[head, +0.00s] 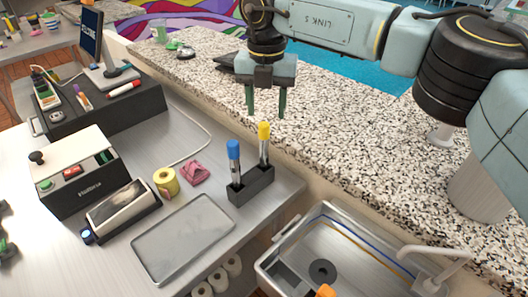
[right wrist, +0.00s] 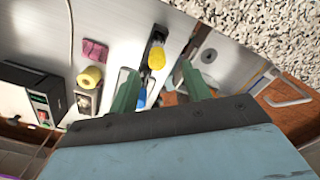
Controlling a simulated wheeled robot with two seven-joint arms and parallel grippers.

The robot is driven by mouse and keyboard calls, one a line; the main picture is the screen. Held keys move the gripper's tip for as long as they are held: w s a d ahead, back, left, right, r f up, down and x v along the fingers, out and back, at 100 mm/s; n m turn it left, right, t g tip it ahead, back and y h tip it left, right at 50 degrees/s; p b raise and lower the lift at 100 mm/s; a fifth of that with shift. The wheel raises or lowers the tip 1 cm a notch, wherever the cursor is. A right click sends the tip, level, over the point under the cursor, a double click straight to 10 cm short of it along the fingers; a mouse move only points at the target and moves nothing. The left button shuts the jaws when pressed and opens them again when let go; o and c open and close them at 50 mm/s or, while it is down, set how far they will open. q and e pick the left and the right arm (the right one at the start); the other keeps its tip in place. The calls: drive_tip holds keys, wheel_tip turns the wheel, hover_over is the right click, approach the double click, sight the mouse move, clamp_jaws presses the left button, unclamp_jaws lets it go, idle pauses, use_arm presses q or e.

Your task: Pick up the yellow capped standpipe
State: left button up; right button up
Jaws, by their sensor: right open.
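The yellow capped standpipe (head: 264,142) stands upright in the right-hand slot of a black rack (head: 252,187) on the metal counter. A blue capped standpipe (head: 234,160) stands beside it in the left slot. My right gripper (head: 266,107) points down, open and empty, above and behind the yellow cap, apart from it. In the right wrist view the yellow cap (right wrist: 157,60) lies beyond the two green fingers (right wrist: 158,88), between them. The blue cap (right wrist: 141,98) also shows there, close to the left finger. My left gripper is not in view.
A metal tray (head: 184,237), a yellow roll (head: 166,181) and a pink cloth (head: 194,173) lie left of the rack. A sink (head: 335,250) with a faucet is at front right. A speckled stone ledge (head: 335,110) runs behind. Dark control boxes (head: 73,172) stand at left.

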sight(264, 124)
drive_tip(key=shift+f, duration=0.5)
drive_tip(key=f, duration=0.3)
drive_tip(key=shift+a+f, duration=0.25)
drive_tip(key=shift+f, duration=0.4)
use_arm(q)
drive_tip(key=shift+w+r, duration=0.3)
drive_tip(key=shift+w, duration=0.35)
use_arm(e)
clamp_jaws()
